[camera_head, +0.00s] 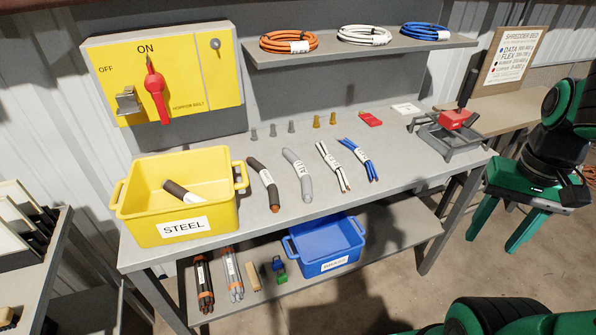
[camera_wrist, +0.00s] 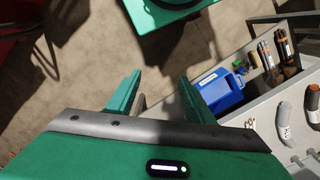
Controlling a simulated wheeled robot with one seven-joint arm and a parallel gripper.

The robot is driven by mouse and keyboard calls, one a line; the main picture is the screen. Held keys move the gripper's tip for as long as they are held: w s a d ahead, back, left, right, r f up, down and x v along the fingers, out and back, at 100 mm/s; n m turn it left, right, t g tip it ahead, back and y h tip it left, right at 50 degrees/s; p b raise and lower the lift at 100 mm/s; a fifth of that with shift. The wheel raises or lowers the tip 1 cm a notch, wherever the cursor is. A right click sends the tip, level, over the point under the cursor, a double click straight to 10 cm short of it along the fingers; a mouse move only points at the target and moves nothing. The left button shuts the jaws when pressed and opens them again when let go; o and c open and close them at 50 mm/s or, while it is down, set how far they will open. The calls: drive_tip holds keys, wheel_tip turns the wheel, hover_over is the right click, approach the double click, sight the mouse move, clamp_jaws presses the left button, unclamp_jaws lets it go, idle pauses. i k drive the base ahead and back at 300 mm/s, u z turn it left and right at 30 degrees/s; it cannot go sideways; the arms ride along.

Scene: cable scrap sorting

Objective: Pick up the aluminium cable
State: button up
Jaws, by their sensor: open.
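A thick grey cable (camera_head: 297,175) with a white label lies on the bench top; its label is too small to read, so I cannot confirm it is the aluminium one. It also shows at the right of the wrist view (camera_wrist: 285,121). A black cable with a copper end (camera_head: 263,185) lies to its left. A white bundle (camera_head: 333,167) and a blue bundle (camera_head: 358,160) lie to its right. My gripper (camera_head: 491,244) is right of the bench, fingers down, apart from every cable. In the wrist view, my gripper (camera_wrist: 155,95) is open with nothing between its fingers.
A yellow STEEL bin (camera_head: 160,231) with a dark cable piece inside stands at the bench's left. A blue bin (camera_head: 328,247) and cable bundles (camera_head: 230,274) sit on the lower shelf. A red and grey fixture (camera_head: 450,130) stands at the bench's right end. Coils lie on a shelf (camera_head: 360,50) above.

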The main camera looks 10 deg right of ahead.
sight(307, 195)
drive_tip(key=z, duration=1.8)
drive_tip(key=k, duration=1.5)
drive_tip(key=u, duration=0.65)
drive_tip(key=i, duration=1)
drive_tip(key=z, duration=0.05)
